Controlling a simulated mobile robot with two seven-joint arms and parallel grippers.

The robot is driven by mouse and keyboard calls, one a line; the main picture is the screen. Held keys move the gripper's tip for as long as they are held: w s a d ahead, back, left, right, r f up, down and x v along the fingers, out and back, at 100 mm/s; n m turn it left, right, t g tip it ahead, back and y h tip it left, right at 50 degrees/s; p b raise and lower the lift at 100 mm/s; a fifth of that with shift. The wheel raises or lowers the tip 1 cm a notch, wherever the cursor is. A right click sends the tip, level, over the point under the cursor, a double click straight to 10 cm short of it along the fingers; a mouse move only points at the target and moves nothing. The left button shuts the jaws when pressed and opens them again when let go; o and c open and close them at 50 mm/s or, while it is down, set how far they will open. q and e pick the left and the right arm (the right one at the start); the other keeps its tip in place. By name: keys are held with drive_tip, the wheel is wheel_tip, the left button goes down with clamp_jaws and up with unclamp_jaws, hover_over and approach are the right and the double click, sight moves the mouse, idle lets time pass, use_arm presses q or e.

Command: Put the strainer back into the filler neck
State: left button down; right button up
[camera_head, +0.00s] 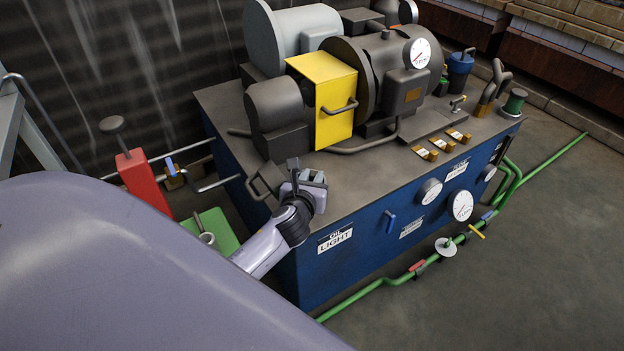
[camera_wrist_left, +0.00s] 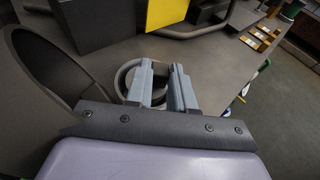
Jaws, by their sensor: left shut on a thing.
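My left gripper (camera_head: 306,181) is over the near left corner of the blue tank's top. In the left wrist view its two grey fingers (camera_wrist_left: 162,78) are close together, with a narrow gap. A grey ring (camera_wrist_left: 121,80) shows beside and partly behind the left finger. I take it for the rim of the strainer or the filler neck and cannot tell which. The fingers hide most of what they hold. A large dark round piece (camera_wrist_left: 47,65), like a tilted cap, stands left of the fingers. My right gripper is not in view.
The blue tank (camera_head: 330,275) carries a yellow guard (camera_head: 321,85) and dark machinery beyond the gripper. A green tray (camera_head: 214,229) lies left of the tank, near a red post (camera_head: 143,180). Green pipes (camera_head: 365,290) run along the tank's front.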

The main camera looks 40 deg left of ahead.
use_arm(q)
drive_tip(key=shift+f, duration=0.2)
drive_tip(key=c, duration=1)
unclamp_jaws()
drive_tip(key=shift+r, duration=0.15)
drive_tip(key=shift+s+r, duration=0.1)
drive_tip(key=shift+s, duration=0.05)
drive_tip(key=p+v, duration=0.3)
drive_tip(key=v, duration=0.8)
drive_tip(key=s+d+f+n+g+h, duration=0.1)
drive_tip(key=s+d+f+n+h, duration=0.1)
drive_tip(key=n, duration=0.7)
drive_tip(key=s+d+f+n+g+h, duration=0.1)
drive_tip(key=s+d+f+n+h, duration=0.2)
drive_tip(key=n, duration=0.7)
drive_tip(key=s+d+f+n+g+h, duration=0.1)
drive_tip(key=s+d+f+n+h, duration=0.1)
drive_tip(key=s+d+n, duration=0.4)
drive_tip(key=shift+s+f+n+h, duration=0.2)
drive_tip(key=shift+s+n+h, duration=0.2)
drive_tip(key=shift+n, duration=0.7)
drive_tip(key=shift+s+f+n+h, duration=0.15)
drive_tip(key=shift+s+n+h, duration=0.25)
drive_tip(key=shift+n, duration=0.7)
